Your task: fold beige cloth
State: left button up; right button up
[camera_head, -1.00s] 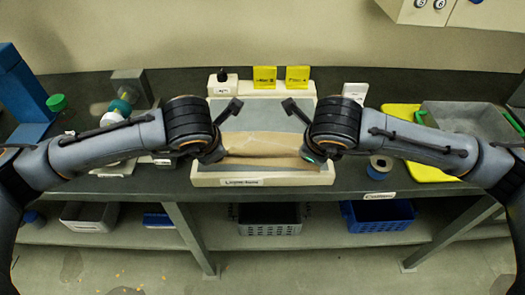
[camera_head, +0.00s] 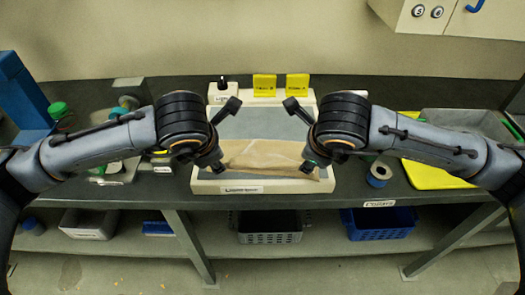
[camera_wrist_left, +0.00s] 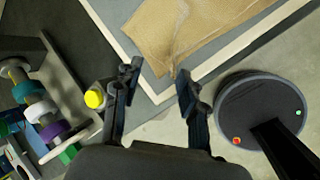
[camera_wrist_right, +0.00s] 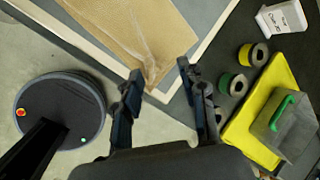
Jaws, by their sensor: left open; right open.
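The beige cloth (camera_head: 268,153) lies on the grey surface of a white-framed tray (camera_head: 240,188), with creases and an uneven outline. My left gripper (camera_head: 216,166) is at the cloth's front left, and my right gripper (camera_head: 308,165) is at its front right. In the left wrist view, a cloth corner (camera_wrist_left: 172,62) points between the open fingers (camera_wrist_left: 157,75). In the right wrist view, a creased cloth corner (camera_wrist_right: 149,72) lies by the left finger of the open gripper (camera_wrist_right: 160,74). Whether either gripper touches the cloth cannot be told.
Two yellow cards (camera_head: 264,85) stand behind the tray. A yellow mat (camera_head: 432,176) and a grey bin (camera_head: 470,125) are on the right. A spool (camera_head: 379,173) stands right of the tray. A blue block (camera_head: 22,92) is at far left.

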pick_arm(q)
jog(key=s+v, duration=0.1)
jog(key=v, duration=0.6)
jog(key=shift+s, duration=0.3)
pick_arm(e)
jog(key=s+v, duration=0.1)
jog(key=v, duration=0.6)
jog(key=shift+s, duration=0.25)
